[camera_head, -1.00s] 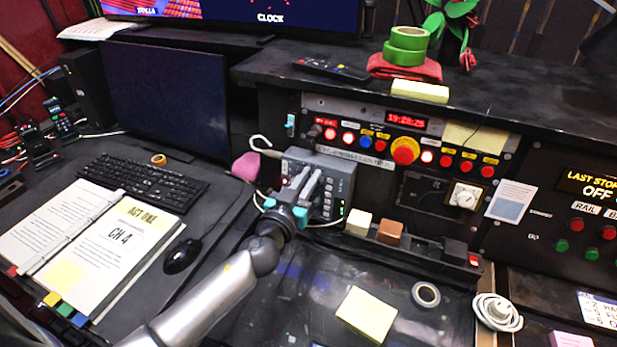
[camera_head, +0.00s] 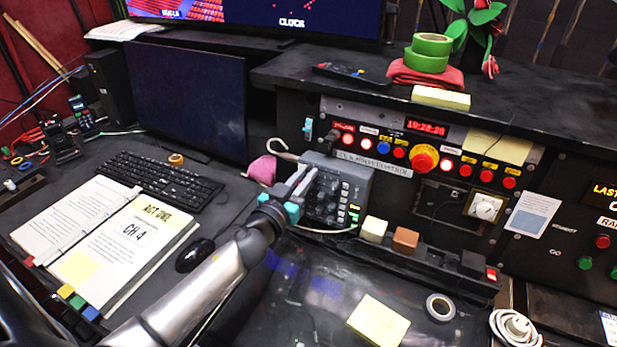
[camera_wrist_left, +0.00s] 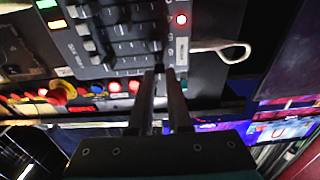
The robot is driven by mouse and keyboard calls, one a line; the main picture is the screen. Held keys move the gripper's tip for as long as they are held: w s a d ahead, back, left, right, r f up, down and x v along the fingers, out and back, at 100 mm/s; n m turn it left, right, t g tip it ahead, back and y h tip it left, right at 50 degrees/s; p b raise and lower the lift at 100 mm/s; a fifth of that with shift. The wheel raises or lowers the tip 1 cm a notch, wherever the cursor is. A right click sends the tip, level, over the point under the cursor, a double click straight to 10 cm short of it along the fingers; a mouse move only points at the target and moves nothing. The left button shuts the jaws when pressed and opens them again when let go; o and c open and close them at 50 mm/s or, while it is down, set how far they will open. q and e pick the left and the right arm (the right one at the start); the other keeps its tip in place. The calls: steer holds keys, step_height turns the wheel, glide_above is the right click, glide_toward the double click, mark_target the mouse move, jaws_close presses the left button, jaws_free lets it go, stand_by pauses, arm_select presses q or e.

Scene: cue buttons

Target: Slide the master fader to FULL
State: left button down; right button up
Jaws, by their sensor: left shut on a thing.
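The fader box (camera_head: 352,180) is a grey console with rows of dark knobs and small lit buttons, standing on the desk at the foot of the control panel. In the left wrist view the box (camera_wrist_left: 112,28) shows several fader caps, and a red light near its right end. My left gripper (camera_head: 308,174) is at the left side of the box, its fingers reaching over the face. In the left wrist view its fingertips (camera_wrist_left: 160,72) are close together at the box's edge, shut on a small fader cap that they mostly hide. My right gripper is not in view.
A pink object (camera_head: 262,170) and a pale cable loop lie left of the box. A cream block (camera_head: 374,229) and a brown block (camera_head: 405,239) stand to its right. A mouse (camera_head: 195,254), keyboard (camera_head: 160,181) and open binder (camera_head: 105,245) lie on the left desk.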

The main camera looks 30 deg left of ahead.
arm_select(q)
steer(key=c, duration=0.8)
jaws_free()
steer(key=shift+a, duration=0.2)
steer(key=shift+c, duration=0.2)
steer(key=shift+s, duration=0.1)
steer(key=s+b, duration=0.1)
steer(key=s, duration=1.4)
steer(key=shift+d, duration=0.45)
